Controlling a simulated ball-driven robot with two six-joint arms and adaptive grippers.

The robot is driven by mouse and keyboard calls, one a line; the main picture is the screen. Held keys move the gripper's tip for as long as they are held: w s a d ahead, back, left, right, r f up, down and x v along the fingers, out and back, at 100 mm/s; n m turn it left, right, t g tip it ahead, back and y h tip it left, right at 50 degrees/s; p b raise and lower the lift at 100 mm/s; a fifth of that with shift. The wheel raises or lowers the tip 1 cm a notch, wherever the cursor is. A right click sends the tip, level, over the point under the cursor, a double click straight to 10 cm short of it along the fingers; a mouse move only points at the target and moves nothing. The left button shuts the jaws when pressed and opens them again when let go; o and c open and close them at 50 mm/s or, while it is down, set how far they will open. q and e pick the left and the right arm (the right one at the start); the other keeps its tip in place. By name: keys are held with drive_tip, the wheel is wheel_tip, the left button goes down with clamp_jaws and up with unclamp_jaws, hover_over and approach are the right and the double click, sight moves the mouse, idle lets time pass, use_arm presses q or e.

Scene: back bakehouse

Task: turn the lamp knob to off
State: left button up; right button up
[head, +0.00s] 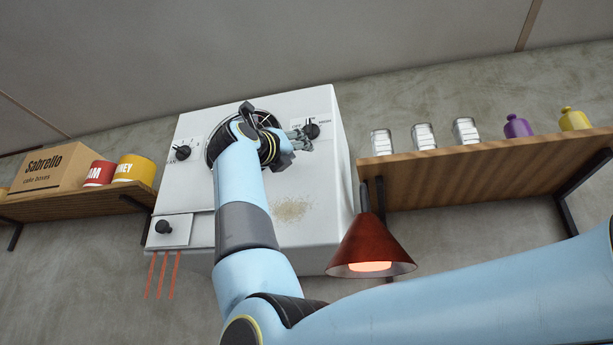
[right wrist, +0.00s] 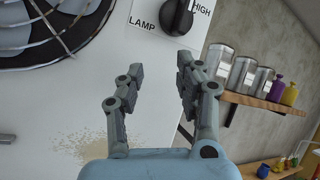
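The lamp knob (head: 312,131) is a black knob at the upper right of a white wall box (head: 325,185). In the right wrist view the knob (right wrist: 178,16) is cut by the top edge, with LAMP printed at its lower left and HIGH at its right. A pale line shows near its top, on the HIGH side; the OFF word is outside this view. My right gripper (head: 300,141) is close beside the knob. In the right wrist view its fingers (right wrist: 160,72) are apart and empty, below the knob. The red-shaded lamp (head: 370,245) glows orange. My left gripper is not in view.
A round fan grille (right wrist: 50,30) is left of the knob. A right shelf (head: 480,168) holds tins and bottles; a left shelf (head: 80,205) holds a carton and canisters.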

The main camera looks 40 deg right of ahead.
sight(308, 119)
drive_tip(key=s+a+r+m+t+y, duration=0.1)
drive_tip(key=s+a+r+y, duration=0.6)
drive_tip(key=r, duration=0.3)
drive_tip(key=shift+y, duration=0.4)
drive_tip(key=p+x, duration=0.1)
drive_tip(key=x, duration=0.2)
drive_tip(key=p+x, duration=0.1)
drive_tip(key=x, duration=0.3)
drive_tip(key=s+d+p+x, duration=0.1)
drive_tip(key=x, duration=0.3)
drive_tip(key=shift+w+d+r+p, duration=0.1)
drive_tip(key=shift+r+p, duration=0.15)
drive_tip(key=shift+p, duration=0.1)
clamp_jaws()
